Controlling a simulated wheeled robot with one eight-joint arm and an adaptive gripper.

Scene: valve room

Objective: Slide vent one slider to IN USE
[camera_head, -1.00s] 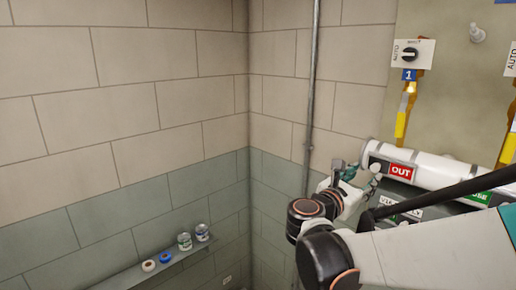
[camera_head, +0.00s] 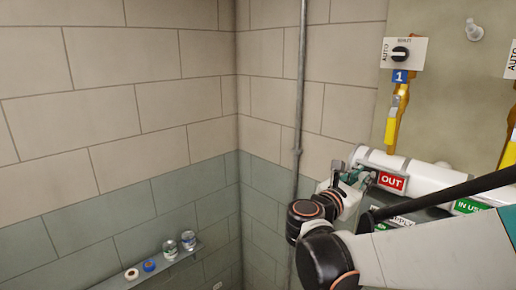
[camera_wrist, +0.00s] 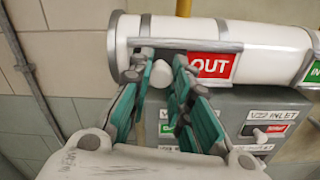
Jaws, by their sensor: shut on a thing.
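The red OUT sign (camera_head: 391,181) sits on a white horizontal pipe-shaped housing with metal bands. The green IN USE sign (camera_head: 468,206) is farther right on the same housing. In the wrist view the red sign (camera_wrist: 209,66) is just right of my fingers, and part of a green sign (camera_wrist: 314,72) shows at the right edge. My gripper (camera_wrist: 163,65) has its teal fingers shut around a small white knob (camera_wrist: 161,76) left of the red sign. The fingers partly hide the knob. The gripper (camera_head: 352,174) also shows in the head view, at the housing's left end.
A grey box with V22 INLET labels (camera_wrist: 274,118) is below the housing. Above are a selector switch (camera_head: 400,53), a blue 1 tag (camera_head: 400,76) and a yellow lever (camera_head: 391,128). A vertical conduit (camera_head: 300,110) and a shelf with jars (camera_head: 170,250) are left.

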